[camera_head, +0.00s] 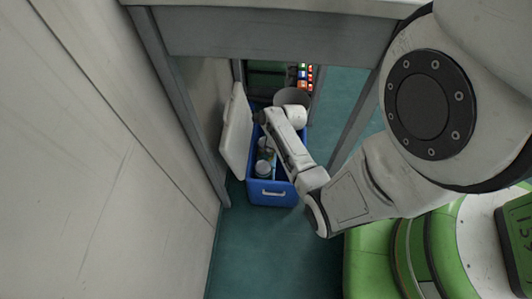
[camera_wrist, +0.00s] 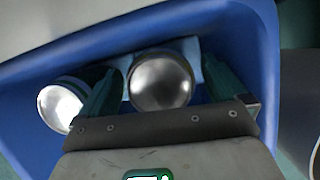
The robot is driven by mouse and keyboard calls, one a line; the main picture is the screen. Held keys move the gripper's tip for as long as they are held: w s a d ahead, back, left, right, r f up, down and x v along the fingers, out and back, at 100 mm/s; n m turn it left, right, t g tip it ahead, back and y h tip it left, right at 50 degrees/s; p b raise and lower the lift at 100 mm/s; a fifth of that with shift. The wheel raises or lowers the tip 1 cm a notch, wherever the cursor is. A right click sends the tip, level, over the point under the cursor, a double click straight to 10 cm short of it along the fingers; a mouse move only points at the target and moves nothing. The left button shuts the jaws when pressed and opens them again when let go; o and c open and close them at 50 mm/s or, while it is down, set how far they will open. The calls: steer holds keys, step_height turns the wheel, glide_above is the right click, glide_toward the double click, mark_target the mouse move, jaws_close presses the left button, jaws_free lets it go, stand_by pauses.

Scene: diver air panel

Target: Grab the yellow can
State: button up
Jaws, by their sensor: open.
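The blue cooler (camera_head: 283,196) stands open on the floor under the bench, and its blue wall also shows in the wrist view (camera_wrist: 262,35). In the wrist view, a can with a shiny silver top (camera_wrist: 160,82) stands between the fingers of my gripper (camera_wrist: 162,72), one finger on each side. The fingers are open. I cannot tell whether they touch the can. A second silver-topped can (camera_wrist: 60,107) is left of the left finger. No yellow surface shows clearly on either can. In the head view, a can (camera_head: 262,169) shows inside the cooler, and my fingers are hidden.
The cooler's white lid (camera_head: 236,135) is raised on the left, close to the grey wall. A metal bench (camera_head: 265,38) with legs spans above the cooler. A grey round container (camera_head: 292,97) is behind it. Teal floor (camera_head: 255,250) is clear in front.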

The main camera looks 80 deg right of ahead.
steer(key=shift+f, duration=0.1)
steer(key=c, duration=1.3)
